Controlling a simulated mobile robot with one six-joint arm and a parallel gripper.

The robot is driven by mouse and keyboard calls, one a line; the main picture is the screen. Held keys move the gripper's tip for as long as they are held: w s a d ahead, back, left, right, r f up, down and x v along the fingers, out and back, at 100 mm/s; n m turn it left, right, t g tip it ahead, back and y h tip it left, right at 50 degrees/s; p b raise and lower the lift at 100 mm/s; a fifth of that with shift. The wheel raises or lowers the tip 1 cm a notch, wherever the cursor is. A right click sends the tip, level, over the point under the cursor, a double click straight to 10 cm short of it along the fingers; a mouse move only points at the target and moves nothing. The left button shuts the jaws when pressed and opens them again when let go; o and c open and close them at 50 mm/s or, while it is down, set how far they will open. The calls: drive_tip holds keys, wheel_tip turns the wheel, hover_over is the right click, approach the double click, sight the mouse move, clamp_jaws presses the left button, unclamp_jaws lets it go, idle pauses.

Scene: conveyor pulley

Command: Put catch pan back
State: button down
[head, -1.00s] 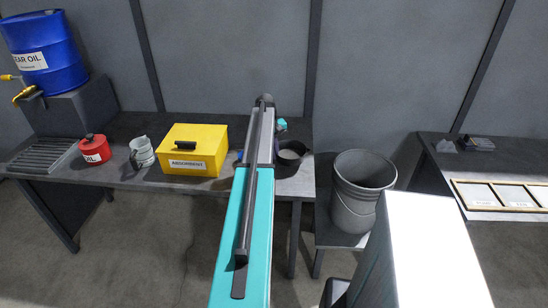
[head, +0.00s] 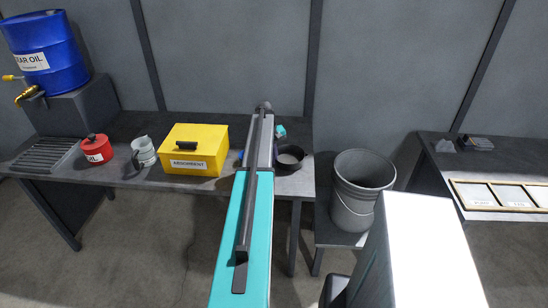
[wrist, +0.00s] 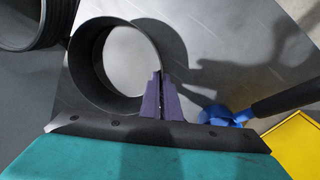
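The catch pan, a round black pan with a light grey inside (head: 290,161), is at the right end of the grey workbench, just right of my arm. In the wrist view the pan (wrist: 83,60) fills the upper left, and its shadow falls on the bench to its right. My gripper (wrist: 160,92) has its two purple fingers close together at the pan's near right wall, with the rim between them. I cannot tell whether the pan's bottom touches the bench.
On the workbench (head: 222,130) stand a yellow absorbent box (head: 195,163), a grey jug (head: 144,152), a red oil can (head: 95,149) and a blue gear oil drum (head: 45,50). A blue thing with a black handle (wrist: 285,98) lies near the fingers. A grey bucket (head: 360,190) stands right.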

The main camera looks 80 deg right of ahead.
drive_tip(key=shift+f, duration=0.2)
drive_tip(key=c, duration=2)
unclamp_jaws()
drive_tip(key=shift+w+a+r+b, duration=0.25)
drive_tip(key=shift+r+b, duration=0.45)
drive_tip(key=shift+r, duration=1.3)
drive_tip(key=shift+w+a+r+b, duration=0.2)
drive_tip(key=shift+r+b, duration=0.45)
drive_tip(key=shift+r, duration=1.4)
drive_tip(key=shift+w+a+r+b, duration=0.1)
drive_tip(key=shift+w+r+b, duration=0.4)
drive_tip(key=shift+r, duration=1.5)
drive_tip(key=shift+s+r, duration=0.1)
drive_tip(key=shift+s, duration=0.1)
